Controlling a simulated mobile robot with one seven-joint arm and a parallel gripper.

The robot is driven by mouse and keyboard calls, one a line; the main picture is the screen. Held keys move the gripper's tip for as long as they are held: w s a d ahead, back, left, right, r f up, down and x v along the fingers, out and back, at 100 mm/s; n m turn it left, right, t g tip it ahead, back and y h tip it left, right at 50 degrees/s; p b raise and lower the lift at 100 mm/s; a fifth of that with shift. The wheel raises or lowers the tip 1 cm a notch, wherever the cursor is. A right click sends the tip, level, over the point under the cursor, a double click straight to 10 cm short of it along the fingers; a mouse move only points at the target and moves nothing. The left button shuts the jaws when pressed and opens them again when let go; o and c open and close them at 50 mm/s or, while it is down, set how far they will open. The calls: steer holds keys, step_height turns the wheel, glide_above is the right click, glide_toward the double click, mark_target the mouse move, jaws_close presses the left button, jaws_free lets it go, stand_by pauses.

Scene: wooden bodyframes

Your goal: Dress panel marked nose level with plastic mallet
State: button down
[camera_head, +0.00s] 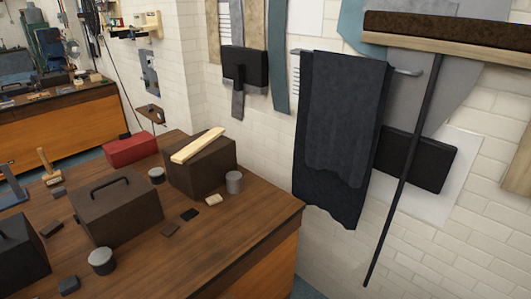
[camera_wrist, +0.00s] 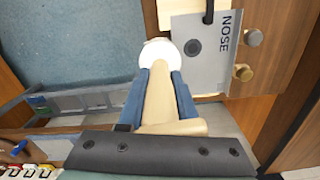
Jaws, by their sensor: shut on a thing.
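In the wrist view, a grey panel (camera_wrist: 205,70) marked NOSE lies at the upper right, with a dark round spot on it. A black bar (camera_wrist: 208,12) reaches onto its top edge. My gripper (camera_wrist: 160,77) has its blue fingers shut on a cream mallet (camera_wrist: 158,100). The mallet's white round end (camera_wrist: 160,54) points up the picture, at the panel's left edge. I cannot tell whether it touches the panel. Neither my gripper nor the panel can be made out in the head view.
Two round knobs (camera_wrist: 253,38) stand right of the panel on a brown wooden surface. A grey tray-like rail (camera_wrist: 85,100) lies at the left. The head view shows a cluttered workbench (camera_head: 245,225) with dark boxes (camera_head: 115,205), a red box (camera_head: 128,149) and a hanging dark towel (camera_head: 340,130).

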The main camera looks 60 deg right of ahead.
steer(key=w+d+f, duration=0.2)
steer(key=w+d, duration=0.2)
steer(key=w, duration=0.3)
steer(key=shift+w+d, duration=0.35)
stand_by(0.6)
step_height(320, 180, down, 10)
steer(key=b, duration=0.7)
step_height(320, 180, up, 10)
steer(key=p, duration=0.7)
steer(key=shift+f, duration=0.1)
